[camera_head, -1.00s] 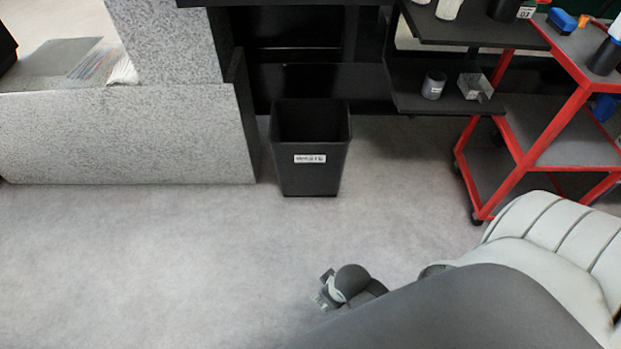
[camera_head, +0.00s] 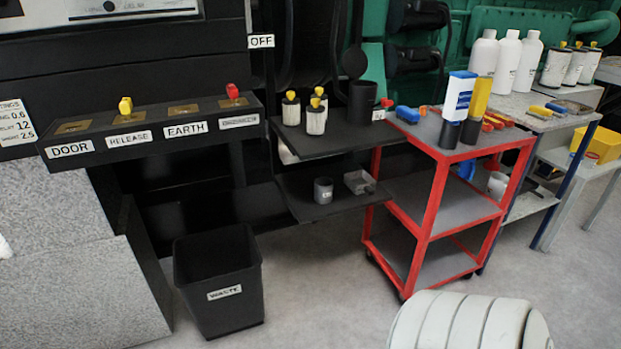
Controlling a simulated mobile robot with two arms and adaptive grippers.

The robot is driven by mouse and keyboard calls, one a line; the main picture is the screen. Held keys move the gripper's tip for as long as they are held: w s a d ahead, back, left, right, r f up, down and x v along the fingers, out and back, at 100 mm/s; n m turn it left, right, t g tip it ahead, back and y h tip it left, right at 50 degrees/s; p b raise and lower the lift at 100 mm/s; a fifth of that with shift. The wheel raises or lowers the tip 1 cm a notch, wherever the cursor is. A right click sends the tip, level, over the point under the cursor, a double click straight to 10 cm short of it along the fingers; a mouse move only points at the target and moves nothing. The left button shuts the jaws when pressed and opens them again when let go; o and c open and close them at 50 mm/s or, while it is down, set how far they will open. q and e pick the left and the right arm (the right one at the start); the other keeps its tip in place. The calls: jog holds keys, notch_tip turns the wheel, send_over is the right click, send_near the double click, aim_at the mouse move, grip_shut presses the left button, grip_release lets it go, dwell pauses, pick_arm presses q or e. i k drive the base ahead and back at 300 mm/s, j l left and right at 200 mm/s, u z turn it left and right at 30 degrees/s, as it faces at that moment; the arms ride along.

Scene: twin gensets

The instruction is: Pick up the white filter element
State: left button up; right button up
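Small white cylinders with black-and-yellow tops stand on the black upper shelf in the head view: one at the left (camera_head: 290,112), one in front (camera_head: 315,122) and one partly hidden behind it (camera_head: 322,101). Several larger white cylinders with dark tops (camera_head: 556,68) stand on the far right bench. I cannot tell which of these is the white filter element. Neither of my grippers shows in the head view; only a white ribbed part of my arm is at the bottom right.
A red-framed cart (camera_head: 428,215) carries blue, white and yellow bottles. A black waste bin (camera_head: 222,290) stands on the floor below a labelled switch panel (camera_head: 150,128). A lower shelf (camera_head: 300,200) holds a grey cup (camera_head: 323,191) and a small metal box (camera_head: 359,182). Open floor lies in front.

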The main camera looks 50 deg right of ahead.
aim_at(316, 111)
jog(key=z, duration=2.1)
